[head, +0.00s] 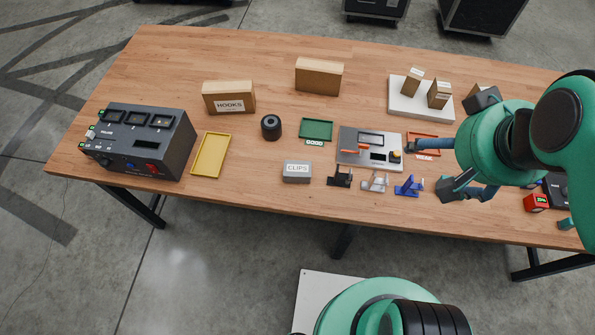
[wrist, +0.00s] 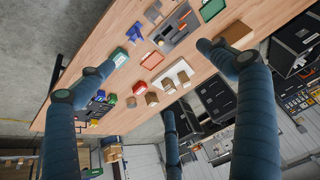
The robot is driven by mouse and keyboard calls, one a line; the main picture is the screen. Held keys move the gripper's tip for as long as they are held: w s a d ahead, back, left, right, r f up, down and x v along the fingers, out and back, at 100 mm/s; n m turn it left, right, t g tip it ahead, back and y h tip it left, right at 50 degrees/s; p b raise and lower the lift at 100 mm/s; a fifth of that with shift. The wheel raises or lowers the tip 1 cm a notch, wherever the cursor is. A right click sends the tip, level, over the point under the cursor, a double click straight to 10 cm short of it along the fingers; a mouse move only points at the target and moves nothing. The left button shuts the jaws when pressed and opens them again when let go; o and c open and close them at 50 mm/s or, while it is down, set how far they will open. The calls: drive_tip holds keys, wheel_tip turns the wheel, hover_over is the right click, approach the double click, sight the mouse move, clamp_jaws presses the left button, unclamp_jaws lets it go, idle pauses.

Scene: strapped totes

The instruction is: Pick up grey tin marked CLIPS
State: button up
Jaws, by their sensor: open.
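The grey tin marked CLIPS (head: 297,172) stands upright near the front edge of the table, left of the middle, in the head view. I cannot make it out in the wrist view. My gripper (head: 432,169) is over the right part of the table, well to the right of the tin. Its fingers are spread wide with nothing between them. The wrist view also shows my gripper (wrist: 161,54) open, with the tabletop beyond the fingers.
A black clip holder (head: 340,177), a clear one and a blue one (head: 409,186) stand right of the tin. A black roll (head: 271,127), a green tray (head: 316,129) and a grey panel (head: 352,160) lie behind. A yellow tray (head: 211,155) and HOOKS box (head: 229,98) are left.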

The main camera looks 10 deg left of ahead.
drive_tip(key=n+g+b, duration=0.1)
drive_tip(key=g+b, duration=0.3)
drive_tip(key=b, duration=0.1)
hover_over(298, 169)
drive_tip(key=s, duration=0.2)
wheel_tip(298, 169, down, 27)
drive_tip(key=shift+d, duration=0.2)
drive_tip(key=shift+w+a+f+b, duration=0.1)
drive_tip(key=shift+w+f+b, duration=0.15)
drive_tip(key=shift+f, duration=1.15)
drive_tip(key=shift+w+d+f+b, duration=0.1)
drive_tip(key=shift+w+f+b, duration=0.1)
drive_tip(key=shift+f, duration=1.2)
drive_tip(key=shift+w+a+f+b, duration=0.1)
drive_tip(key=shift+w+f+b, duration=0.15)
drive_tip(key=shift+f, duration=1.15)
